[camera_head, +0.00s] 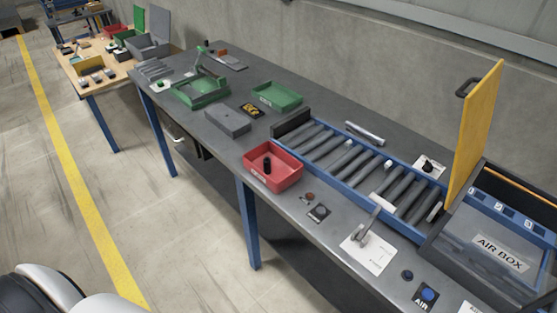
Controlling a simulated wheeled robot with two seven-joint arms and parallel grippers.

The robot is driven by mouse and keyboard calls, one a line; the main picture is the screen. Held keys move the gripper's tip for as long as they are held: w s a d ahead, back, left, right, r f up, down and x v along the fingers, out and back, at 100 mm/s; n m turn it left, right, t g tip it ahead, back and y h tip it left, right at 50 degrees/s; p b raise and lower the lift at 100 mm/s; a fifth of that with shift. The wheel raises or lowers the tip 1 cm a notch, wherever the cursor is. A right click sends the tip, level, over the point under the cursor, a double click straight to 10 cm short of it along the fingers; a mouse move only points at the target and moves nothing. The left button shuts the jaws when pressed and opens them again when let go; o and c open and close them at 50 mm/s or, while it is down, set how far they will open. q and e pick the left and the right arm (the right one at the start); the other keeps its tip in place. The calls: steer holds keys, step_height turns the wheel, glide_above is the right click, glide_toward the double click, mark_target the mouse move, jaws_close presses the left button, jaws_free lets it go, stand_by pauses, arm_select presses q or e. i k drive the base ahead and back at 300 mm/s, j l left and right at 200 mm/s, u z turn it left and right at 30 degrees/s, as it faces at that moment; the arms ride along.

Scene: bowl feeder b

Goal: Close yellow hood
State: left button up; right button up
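Neither of my grippers shows in the head view. White and black rounded parts at the lower left look like my own body.
A blue-framed roller conveyor (401,227) runs left from the box. A red bin (272,177), green trays (277,96), a lever on a white plate (367,247) and a blue AIR button (427,293) are on the grey bench (215,146). The floor before the bench is clear.

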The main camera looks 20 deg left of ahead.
mark_target(479, 106)
steer(key=i+j+z, duration=0.1)
steer(key=z, duration=0.35)
steer(key=j+z, duration=0.25)
steer(key=z, duration=0.25)
steer(key=i+j+z, duration=0.1)
steer(key=j+z, duration=0.15)
steer(key=z, duration=0.2)
steer(key=j+z, duration=0.15)
steer(key=j, duration=0.6)
steer(key=j+z, duration=0.2)
steer(key=j, duration=0.6)
steer(key=k+j+u, duration=0.1)
steer(key=u, duration=0.3)
steer(key=k+j+u, duration=0.15)
steer(key=k+u, duration=0.15)
steer(key=u, duration=0.15)
steer(key=k+j+u, duration=0.2)
steer(key=u, duration=0.2)
